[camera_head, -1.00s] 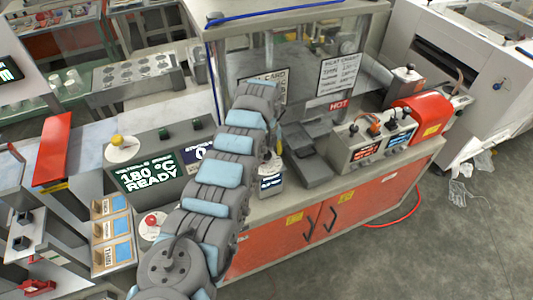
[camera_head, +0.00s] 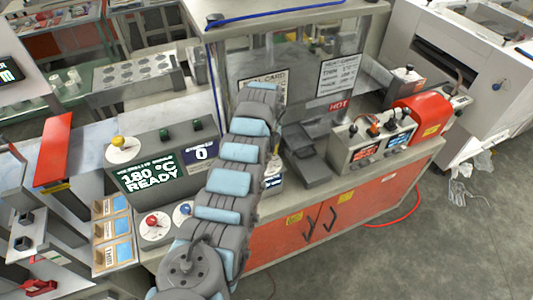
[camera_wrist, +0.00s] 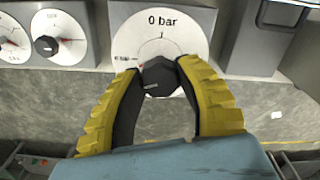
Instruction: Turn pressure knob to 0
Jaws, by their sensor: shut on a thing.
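In the wrist view, the pressure dial (camera_wrist: 180,22) is a white round plate marked "0 bar" with a dark knob (camera_wrist: 160,77) at its lower middle. My gripper (camera_wrist: 162,69) has yellow ribbed fingers with dark inner pads. They are shut on the knob, one on each side. A small light mark shows on the knob's face. My arm covers most of the dial's area in the head view, and I cannot make out the gripper there.
Two other dials with knobs (camera_wrist: 46,46) sit left of the gripper. The head view shows a red knob (camera_head: 151,219), a blue knob (camera_head: 186,208), a "180 °C READY" display (camera_head: 150,175) and a "0" display (camera_head: 202,152). A grey box (camera_wrist: 257,35) stands right of the dial.

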